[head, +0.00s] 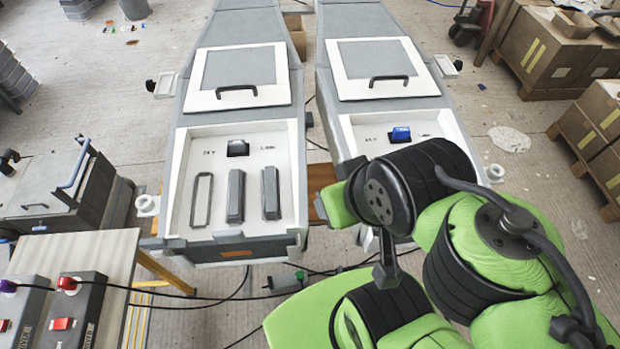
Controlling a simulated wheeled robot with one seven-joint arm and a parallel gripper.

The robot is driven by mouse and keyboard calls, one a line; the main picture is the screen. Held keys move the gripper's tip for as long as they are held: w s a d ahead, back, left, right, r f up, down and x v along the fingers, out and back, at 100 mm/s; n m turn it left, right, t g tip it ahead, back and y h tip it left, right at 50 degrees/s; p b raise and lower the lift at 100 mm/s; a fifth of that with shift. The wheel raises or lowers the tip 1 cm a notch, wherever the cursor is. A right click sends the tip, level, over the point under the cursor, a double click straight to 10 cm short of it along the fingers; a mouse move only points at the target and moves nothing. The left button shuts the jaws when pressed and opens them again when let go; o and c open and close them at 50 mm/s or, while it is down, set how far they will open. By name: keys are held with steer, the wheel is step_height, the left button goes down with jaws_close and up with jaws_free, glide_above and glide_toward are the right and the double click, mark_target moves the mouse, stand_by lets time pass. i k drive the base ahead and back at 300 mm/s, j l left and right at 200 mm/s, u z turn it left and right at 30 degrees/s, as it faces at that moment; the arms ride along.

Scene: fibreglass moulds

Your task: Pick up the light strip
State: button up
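Two long dark grey bars lie side by side in the white recessed panel at the near end of the left mould. The left bar (236,196) and the right bar (270,193) look alike, and I cannot tell which one is the light strip. A thin dark rectangular outline (202,200) lies left of them in the same panel. My green and black arm fills the lower right of the head view, right of the bars and apart from them. I cannot make out my gripper or its fingers.
The left mould (240,67) and right mould (378,67) stand side by side with a narrow gap. The left panel also holds a black switch (238,148); the right one has a blue switch (400,134). A bench (125,265) with switch boxes stands lower left. Cables cross the floor.

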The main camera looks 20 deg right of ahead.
mark_target(270, 176)
steer(key=z, duration=1.5)
steer(key=j+u, duration=0.1)
steer(key=u, duration=0.4)
steer(key=j+u, duration=0.15)
steer(key=u, duration=0.3)
steer(key=j+u, duration=0.15)
steer(key=u, duration=0.35)
steer(key=i+j, duration=0.1)
steer(key=j, duration=0.3)
steer(key=i+j, duration=0.1)
steer(key=j, duration=0.3)
steer(key=i+j, duration=0.1)
steer(key=j, duration=0.3)
steer(key=i+j, duration=0.1)
steer(key=j, duration=0.3)
steer(key=z, duration=0.05)
